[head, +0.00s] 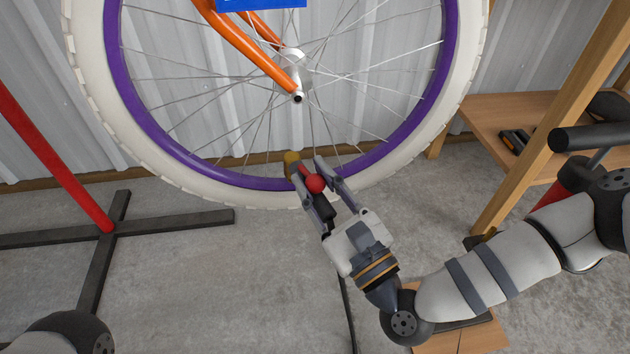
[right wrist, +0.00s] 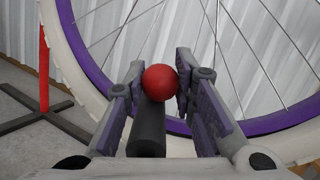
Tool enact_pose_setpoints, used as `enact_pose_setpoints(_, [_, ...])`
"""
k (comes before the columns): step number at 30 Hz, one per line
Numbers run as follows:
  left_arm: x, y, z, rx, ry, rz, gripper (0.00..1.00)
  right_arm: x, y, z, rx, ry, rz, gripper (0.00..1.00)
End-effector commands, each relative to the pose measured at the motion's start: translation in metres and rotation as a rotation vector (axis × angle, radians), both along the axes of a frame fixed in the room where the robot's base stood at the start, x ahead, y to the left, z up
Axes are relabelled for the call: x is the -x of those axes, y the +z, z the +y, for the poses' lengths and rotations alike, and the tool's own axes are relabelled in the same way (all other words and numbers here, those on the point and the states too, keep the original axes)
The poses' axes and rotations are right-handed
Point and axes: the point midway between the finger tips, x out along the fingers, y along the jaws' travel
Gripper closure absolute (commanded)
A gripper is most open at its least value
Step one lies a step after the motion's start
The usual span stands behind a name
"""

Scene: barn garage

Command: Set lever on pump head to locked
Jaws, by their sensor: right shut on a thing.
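The pump head shows as a black cylindrical body (head: 323,208) with a brass-coloured end (head: 291,160) at the lower rim of the wheel. A red ball (head: 315,183), seemingly the lever's knob, stands over the black body. My right gripper (head: 308,168) is shut on the pump head's lever. In the right wrist view, the red ball (right wrist: 160,82) sits between the fingers, above the black cylinder (right wrist: 148,128). The lever's arm is hidden, so I cannot tell its setting. My left gripper is out of view.
The wheel, with its white tyre (head: 88,75) and purple rim (head: 448,50), stands before a corrugated metal wall. A red stand post (head: 60,165) with black feet (head: 175,220) is at the left. A wooden shelf (head: 480,112) is at the right. A black hose (head: 347,310) runs below the gripper.

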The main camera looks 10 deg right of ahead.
Motion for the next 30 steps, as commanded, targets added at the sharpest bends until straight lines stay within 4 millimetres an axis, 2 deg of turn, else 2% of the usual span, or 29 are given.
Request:
enact_pose_setpoints(4, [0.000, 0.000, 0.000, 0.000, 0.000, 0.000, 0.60, 0.000, -0.001, -0.001, 0.002, -0.002, 0.002, 1.00])
enact_pose_setpoints(5, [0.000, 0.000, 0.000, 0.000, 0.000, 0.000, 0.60, 0.000, -0.001, -0.001, 0.002, -0.002, 0.002, 0.69])
enact_pose_setpoints(7, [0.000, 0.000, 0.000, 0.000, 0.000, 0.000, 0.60, 0.000, -0.001, -0.001, 0.002, -0.002, 0.002, 0.54])
enact_pose_setpoints(17, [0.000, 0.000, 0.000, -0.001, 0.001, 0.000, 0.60, 0.003, -0.001, -0.002, 0.001, -0.001, 0.003, 0.54])
enact_pose_setpoints(20, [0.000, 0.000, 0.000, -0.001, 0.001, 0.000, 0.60, 0.017, -0.006, -0.008, 0.003, -0.002, 0.004, 0.54])
enact_pose_setpoints(27, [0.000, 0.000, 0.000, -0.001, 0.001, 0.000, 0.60, 0.076, -0.020, -0.033, 0.001, -0.002, 0.007, 0.54])
enact_pose_setpoints(30, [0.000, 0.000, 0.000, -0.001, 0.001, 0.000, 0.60, 0.093, -0.025, -0.041, 0.003, -0.002, 0.005, 0.54])
